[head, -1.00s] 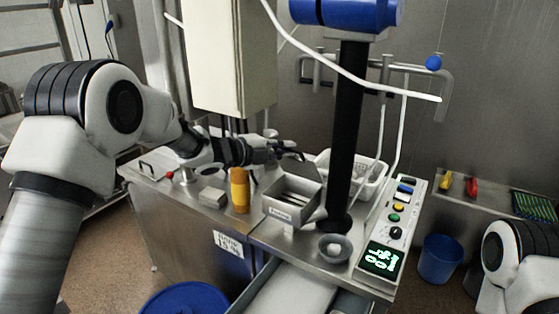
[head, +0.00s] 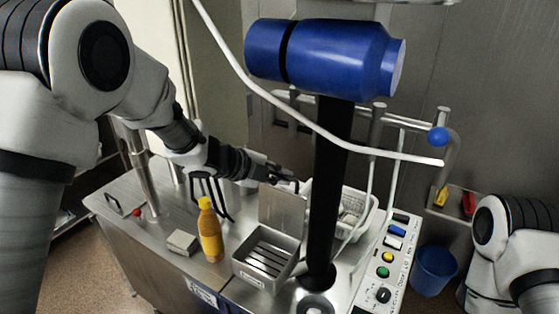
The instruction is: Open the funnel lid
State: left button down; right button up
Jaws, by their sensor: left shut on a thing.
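The funnel (head: 267,258) is a square grey metal box with slotted bars inside, on the steel machine top. Its lid (head: 282,211), a flat grey plate, stands upright at the box's rear edge, so the inside is exposed. My left gripper (head: 287,184) is at the lid's top edge, shut on it; the dark fingers are small and the exact contact is hard to see. My right gripper is out of the picture; only part of that arm shows at the right edge.
An orange bottle (head: 210,232) and a small grey block (head: 183,242) stand left of the funnel. A black post (head: 328,190) with a blue head (head: 320,60) rises close to its right. A white perforated basket (head: 352,212) is behind; a button panel (head: 390,262) is at right.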

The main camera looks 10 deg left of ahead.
pick_arm(q)
jog(key=shift+s+f, duration=0.2)
jog(key=shift+f, duration=0.05)
jog(key=c, duration=1.2)
grip_release()
jog(key=shift+c, duration=0.2)
jog(key=shift+w+d, duration=0.1)
jog(key=shift+d, duration=0.05)
jog(key=shift+r, duration=0.15)
